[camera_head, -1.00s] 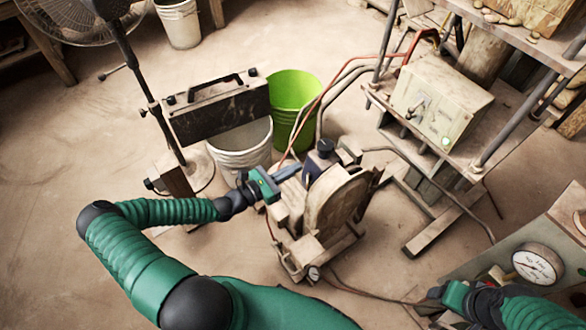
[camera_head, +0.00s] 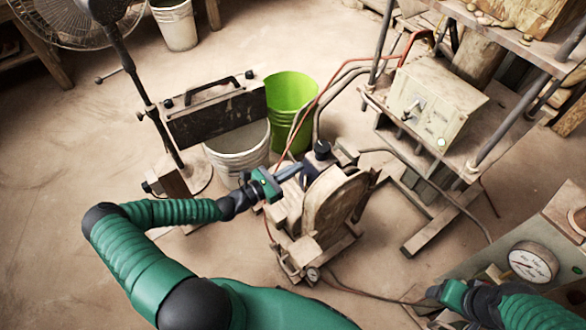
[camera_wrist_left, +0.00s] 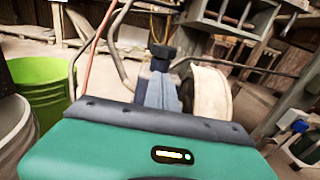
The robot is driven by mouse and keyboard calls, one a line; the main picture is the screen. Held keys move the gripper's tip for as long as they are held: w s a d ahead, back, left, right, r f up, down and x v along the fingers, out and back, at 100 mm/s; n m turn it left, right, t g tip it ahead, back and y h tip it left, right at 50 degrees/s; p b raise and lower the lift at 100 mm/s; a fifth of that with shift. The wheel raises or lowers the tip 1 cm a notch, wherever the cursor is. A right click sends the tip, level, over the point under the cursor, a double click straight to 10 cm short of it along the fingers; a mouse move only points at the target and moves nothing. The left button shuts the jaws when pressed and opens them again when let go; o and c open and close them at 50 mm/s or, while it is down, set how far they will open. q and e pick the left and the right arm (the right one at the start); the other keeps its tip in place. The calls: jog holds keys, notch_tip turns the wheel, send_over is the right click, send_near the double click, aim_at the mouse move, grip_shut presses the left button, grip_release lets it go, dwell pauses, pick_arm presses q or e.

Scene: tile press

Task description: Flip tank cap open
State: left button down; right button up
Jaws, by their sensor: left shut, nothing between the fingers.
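The dark tank cap (camera_head: 322,150) sits on top of the machine with the round wooden-looking wheel, in the middle of the head view. It also shows in the left wrist view (camera_wrist_left: 163,52), just beyond the fingers; I see it as closed down, but its hinge is not clear. My left gripper (camera_head: 299,172) is shut and empty, its fingertips pointing at the cap from the left and slightly below. Touch between them cannot be told. In the left wrist view the closed fingers (camera_wrist_left: 158,90) line up with the cap. My right gripper (camera_head: 440,292) is at lower right, its fingers unclear.
A white bucket (camera_head: 238,155) and a green bucket (camera_head: 291,100) stand behind my left gripper. Hoses (camera_head: 318,100) run close behind the cap. A control box (camera_head: 435,100) sits on the rack at right. A pressure gauge (camera_head: 532,262) is near my right gripper.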

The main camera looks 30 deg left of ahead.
aim_at(317, 156)
pick_arm(q)
jog(key=shift+p+x, duration=0.9)
jog(key=shift+x, duration=1.85)
